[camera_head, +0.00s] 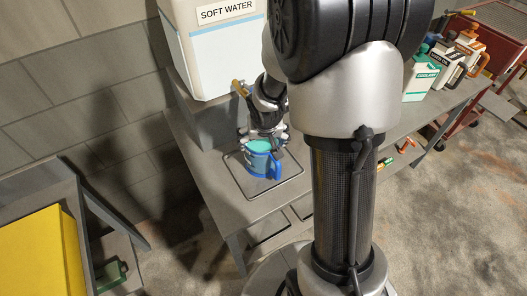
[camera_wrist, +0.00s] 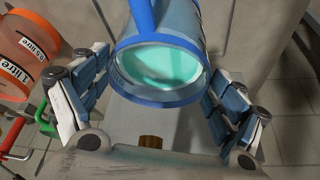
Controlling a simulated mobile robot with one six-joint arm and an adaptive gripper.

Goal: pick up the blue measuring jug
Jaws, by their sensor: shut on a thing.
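The blue measuring jug (camera_head: 260,167) is at the tray on the bench, below the water tank's tap. Its blue handle faces right in the head view. In the wrist view the jug (camera_wrist: 186,24) fills the top centre, with its round blue rim towards the camera and pale teal inside. My gripper (camera_head: 265,141) reaches down over the jug. In the wrist view my gripper's two padded fingers (camera_wrist: 158,70) flank the jug and are shut on it. I cannot tell whether its base touches the tray.
A white tank marked SOFT WATER (camera_head: 225,45) with a yellow tap (camera_head: 239,88) stands close behind. The drip tray (camera_head: 285,190) lies under the jug. Orange measures (camera_wrist: 28,55) show left in the wrist view. A coolant can (camera_head: 420,80) stands among containers farther along the bench.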

